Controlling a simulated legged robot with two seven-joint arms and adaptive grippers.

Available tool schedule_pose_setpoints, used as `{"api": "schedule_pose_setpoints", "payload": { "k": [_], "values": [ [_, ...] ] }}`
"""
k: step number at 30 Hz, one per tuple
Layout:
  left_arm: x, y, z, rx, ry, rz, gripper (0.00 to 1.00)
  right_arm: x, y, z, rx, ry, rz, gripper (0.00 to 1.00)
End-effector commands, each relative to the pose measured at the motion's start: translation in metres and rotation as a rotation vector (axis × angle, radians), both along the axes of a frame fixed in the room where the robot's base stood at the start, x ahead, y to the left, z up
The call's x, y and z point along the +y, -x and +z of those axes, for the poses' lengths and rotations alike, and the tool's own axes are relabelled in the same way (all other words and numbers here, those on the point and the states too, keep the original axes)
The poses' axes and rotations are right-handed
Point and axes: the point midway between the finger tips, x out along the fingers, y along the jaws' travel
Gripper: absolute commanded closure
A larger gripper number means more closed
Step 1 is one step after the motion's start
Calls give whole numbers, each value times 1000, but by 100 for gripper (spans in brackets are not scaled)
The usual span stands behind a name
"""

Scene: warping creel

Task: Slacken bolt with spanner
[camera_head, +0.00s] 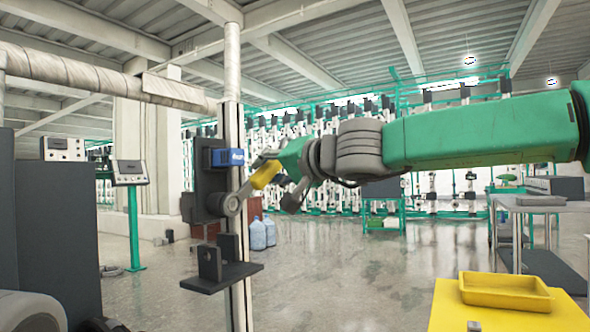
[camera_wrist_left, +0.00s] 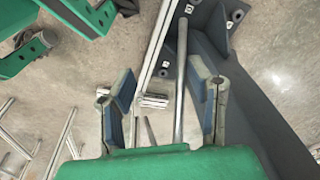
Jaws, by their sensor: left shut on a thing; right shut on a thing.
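A grey spanner (camera_head: 243,192) reaches down-left from my right gripper (camera_head: 266,174) in the head view. My right gripper, at the end of the green arm, is shut on it. The spanner's far end lies at a round dark grey part (camera_head: 231,205) on the bracket (camera_head: 211,180) of the upright post. I cannot tell how it seats on the bolt, which I cannot make out. My left gripper is not visible in the head view. In the left wrist view its fingers (camera_wrist_left: 167,95) stand on both sides of a long grey bar (camera_wrist_left: 181,75); the contact is unclear.
A pale post (camera_head: 233,100) carries a blue block (camera_head: 227,157) and a dark shelf (camera_head: 222,276). A yellow tray (camera_head: 503,291) sits on a yellow surface at front right. Dark panels (camera_head: 58,235) stand at left. The floor (camera_head: 350,270) in the middle is clear.

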Motion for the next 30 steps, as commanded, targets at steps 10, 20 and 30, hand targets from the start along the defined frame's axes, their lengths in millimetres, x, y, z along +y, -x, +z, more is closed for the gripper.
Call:
{"api": "schedule_pose_setpoints", "payload": {
  "k": [10, 20, 30],
  "values": [
    [3, 17, -9, 49, 5, 24, 60, -27, 4, -1, 37, -53, -18, 100],
    [3, 16, -9, 48, 7, 21, 60, -39, 16, -1, 38, -54, -13, 100],
    [2, 16, -8, 47, 7, 18, 60, -52, 26, -2, 39, -53, -11, 100]
  ]
}}
